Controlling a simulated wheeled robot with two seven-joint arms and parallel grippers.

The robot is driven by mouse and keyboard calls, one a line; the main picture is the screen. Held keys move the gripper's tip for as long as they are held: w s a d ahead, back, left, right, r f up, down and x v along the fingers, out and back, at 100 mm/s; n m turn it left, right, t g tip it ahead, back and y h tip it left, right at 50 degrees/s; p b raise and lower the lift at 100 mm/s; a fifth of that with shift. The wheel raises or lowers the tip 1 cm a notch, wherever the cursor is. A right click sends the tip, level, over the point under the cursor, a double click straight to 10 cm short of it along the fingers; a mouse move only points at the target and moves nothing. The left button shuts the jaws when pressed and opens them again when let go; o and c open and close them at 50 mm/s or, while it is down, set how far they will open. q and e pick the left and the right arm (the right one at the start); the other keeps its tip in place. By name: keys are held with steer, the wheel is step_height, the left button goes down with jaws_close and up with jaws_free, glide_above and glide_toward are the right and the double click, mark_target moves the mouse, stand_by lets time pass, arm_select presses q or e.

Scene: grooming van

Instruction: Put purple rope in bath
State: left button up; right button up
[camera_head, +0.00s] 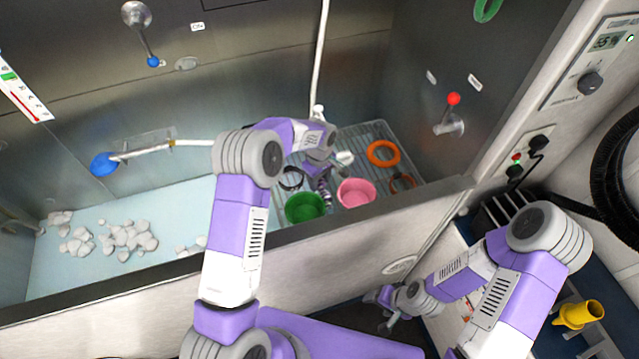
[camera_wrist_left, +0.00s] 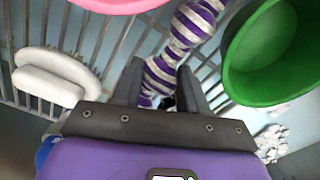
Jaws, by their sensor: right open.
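The purple rope, banded purple and white, runs between the two bowls in the left wrist view (camera_wrist_left: 188,28); only a small part shows in the head view (camera_head: 325,188). My left gripper (camera_head: 324,172) is low over the rack, and its fingers (camera_wrist_left: 160,82) stand on either side of the rope's near end. Whether they press on it I cannot tell. The bath (camera_head: 165,195) has a pale blue floor with white stones, left of the rack. My right gripper (camera_head: 384,308) is open and empty, outside the basin's front wall.
The wire rack (camera_head: 372,135) also carries a green bowl (camera_head: 305,208), a pink bowl (camera_head: 356,192), an orange ring (camera_head: 383,153) and a dark collar (camera_head: 292,179). The basin's front wall (camera_head: 330,222) crosses below my left arm. A yellow object (camera_head: 578,314) stands at the lower right.

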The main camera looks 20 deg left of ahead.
mark_target(320, 180)
arm_select(q)
steer(key=c, duration=0.5)
steer(key=shift+o, duration=0.2)
steer(key=shift+r, duration=0.1)
step_height(320, 180, up, 18)
steer(key=p, duration=0.2)
steer(key=shift+p, duration=0.3)
